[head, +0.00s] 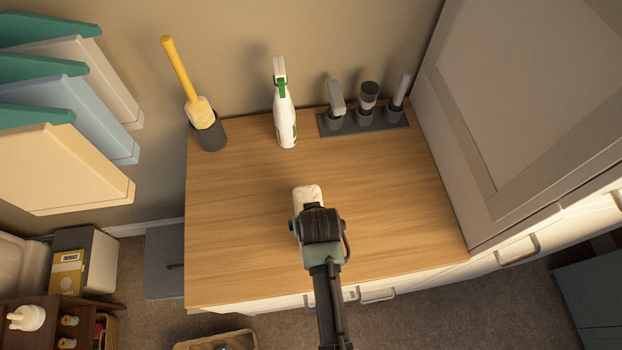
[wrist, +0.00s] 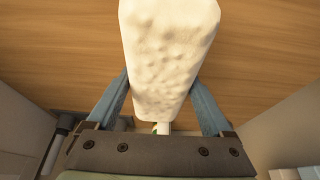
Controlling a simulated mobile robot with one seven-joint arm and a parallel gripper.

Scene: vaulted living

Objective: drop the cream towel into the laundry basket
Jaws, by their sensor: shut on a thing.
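The cream towel (head: 307,192) is a pale, lumpy block. My gripper (head: 316,214) is shut on it above the wooden countertop. In the wrist view the towel (wrist: 170,45) sits between the two blue fingers of my gripper (wrist: 160,82) and reaches out past them. Whether its underside touches the countertop is hard to tell. A woven basket (head: 236,333), likely the laundry basket, stands on the floor in front of the counter. It is cut off by the bottom edge of the head view, left of my arm, so most of its inside is hidden.
The wooden countertop (head: 235,230) is clear around the towel. A tall cabinet (head: 510,110) bounds the right. Folded boards or cloths (head: 65,160) jut out at left.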

